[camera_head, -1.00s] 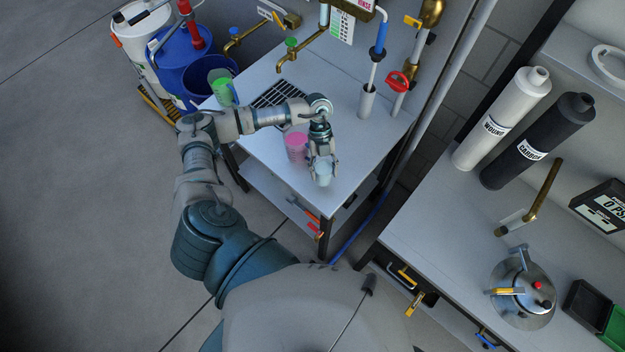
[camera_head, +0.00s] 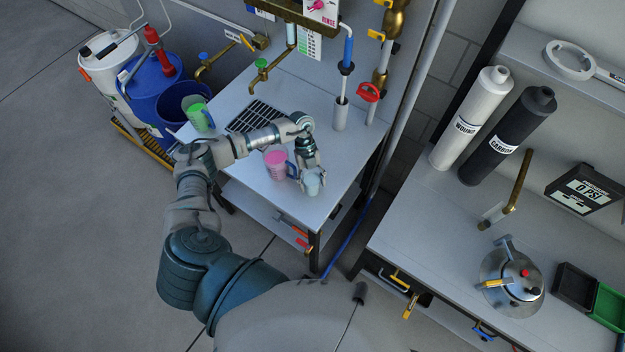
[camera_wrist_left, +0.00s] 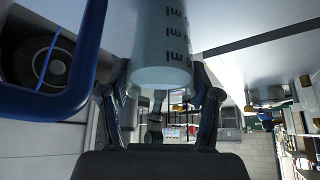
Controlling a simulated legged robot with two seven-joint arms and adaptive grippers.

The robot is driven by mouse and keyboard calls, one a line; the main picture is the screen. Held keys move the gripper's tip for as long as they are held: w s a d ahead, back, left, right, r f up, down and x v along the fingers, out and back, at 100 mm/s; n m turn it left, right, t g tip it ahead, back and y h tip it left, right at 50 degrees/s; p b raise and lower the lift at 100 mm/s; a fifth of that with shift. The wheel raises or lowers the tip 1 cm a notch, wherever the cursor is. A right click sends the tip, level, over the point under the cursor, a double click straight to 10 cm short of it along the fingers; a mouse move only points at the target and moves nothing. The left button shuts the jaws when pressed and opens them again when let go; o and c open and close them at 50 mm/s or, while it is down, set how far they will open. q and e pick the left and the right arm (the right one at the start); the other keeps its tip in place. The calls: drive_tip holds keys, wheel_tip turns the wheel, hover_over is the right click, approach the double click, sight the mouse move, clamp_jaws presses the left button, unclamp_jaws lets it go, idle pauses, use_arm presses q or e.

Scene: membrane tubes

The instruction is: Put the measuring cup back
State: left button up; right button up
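A pale blue measuring cup (camera_head: 313,184) is between the fingers of my left gripper (camera_head: 311,174), near the front corner of the sink table. In the left wrist view the same cup (camera_wrist_left: 162,45), with dark ml marks, sits between both fingers, which appear to touch its sides. I cannot tell whether its base touches the table. A pink cup with a blue handle (camera_head: 276,161) stands just left of it. A green cup (camera_head: 200,117) stands at the table's far left. A blue handle (camera_wrist_left: 45,100) crosses the left of the wrist view. My right gripper is not in view.
The sink table (camera_head: 325,203) has a drain grate (camera_head: 254,117) and brass taps (camera_head: 262,72). Blue and white barrels stand at the left. Right of a gap is a bench (camera_head: 425,225) with two canisters and a metal pot (camera_head: 510,280).

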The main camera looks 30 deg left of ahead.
use_arm(q)
drive_tip(key=shift+o, duration=0.8)
drive_tip(key=shift+a, duration=0.1)
drive_tip(key=b+v, duration=0.2)
drive_tip(key=v, duration=1)
drive_tip(key=shift+b, duration=0.35)
